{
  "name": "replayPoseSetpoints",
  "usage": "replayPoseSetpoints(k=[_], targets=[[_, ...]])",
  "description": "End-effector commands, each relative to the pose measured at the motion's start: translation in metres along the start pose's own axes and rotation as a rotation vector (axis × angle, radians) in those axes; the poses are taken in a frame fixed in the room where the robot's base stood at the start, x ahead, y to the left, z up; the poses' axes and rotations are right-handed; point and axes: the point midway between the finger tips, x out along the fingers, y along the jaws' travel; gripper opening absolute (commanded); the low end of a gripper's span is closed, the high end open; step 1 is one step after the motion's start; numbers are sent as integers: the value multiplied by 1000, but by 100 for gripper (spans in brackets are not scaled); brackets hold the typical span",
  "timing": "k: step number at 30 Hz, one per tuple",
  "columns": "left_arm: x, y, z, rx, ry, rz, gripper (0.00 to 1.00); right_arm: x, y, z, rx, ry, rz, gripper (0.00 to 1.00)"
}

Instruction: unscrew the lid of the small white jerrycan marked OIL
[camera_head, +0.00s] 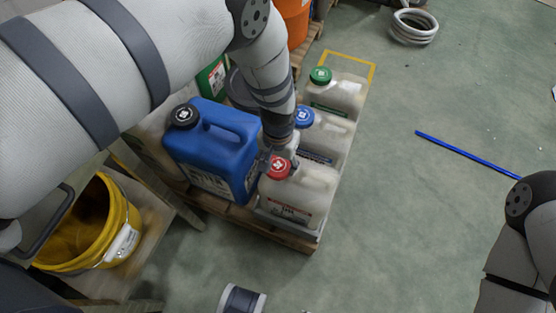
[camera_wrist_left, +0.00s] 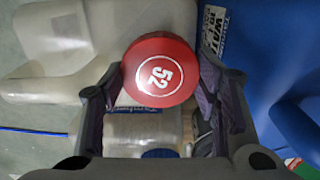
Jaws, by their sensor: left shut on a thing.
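A small white jerrycan (camera_head: 292,197) with a red lid (camera_head: 278,168) stands at the front right corner of the pallet. Its label lettering is too small to read for sure in the head view. My left gripper (camera_head: 271,158) comes down from above onto the red lid. In the left wrist view the red lid (camera_wrist_left: 160,70), marked 52, sits between the two fingers of my left gripper (camera_wrist_left: 161,85), which is shut on it. The jerrycan's pale body (camera_wrist_left: 52,75) shows beside the lid there. My right gripper is not in view.
A blue jerrycan (camera_head: 212,150) with a black lid stands close on the left. Pale jerrycans with blue (camera_head: 328,137) and green (camera_head: 339,93) lids stand behind. A yellow bucket (camera_head: 118,228) is at lower left. Floor to the right is mostly clear, with a blue rod (camera_head: 466,154).

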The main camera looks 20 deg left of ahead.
Motion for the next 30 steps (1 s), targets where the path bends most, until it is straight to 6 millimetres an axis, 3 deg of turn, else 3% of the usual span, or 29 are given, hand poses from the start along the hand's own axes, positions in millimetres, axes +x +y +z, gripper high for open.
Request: replayPoseSetpoints(k=[7, 11, 30], targets=[[0, 0, 0, -35, 0, 0, 22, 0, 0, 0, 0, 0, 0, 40], [0, 0, 0, -459, 1, -2, 22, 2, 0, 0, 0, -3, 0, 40], [-22, 0, -1, -427, 1, 1, 22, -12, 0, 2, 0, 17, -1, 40]])
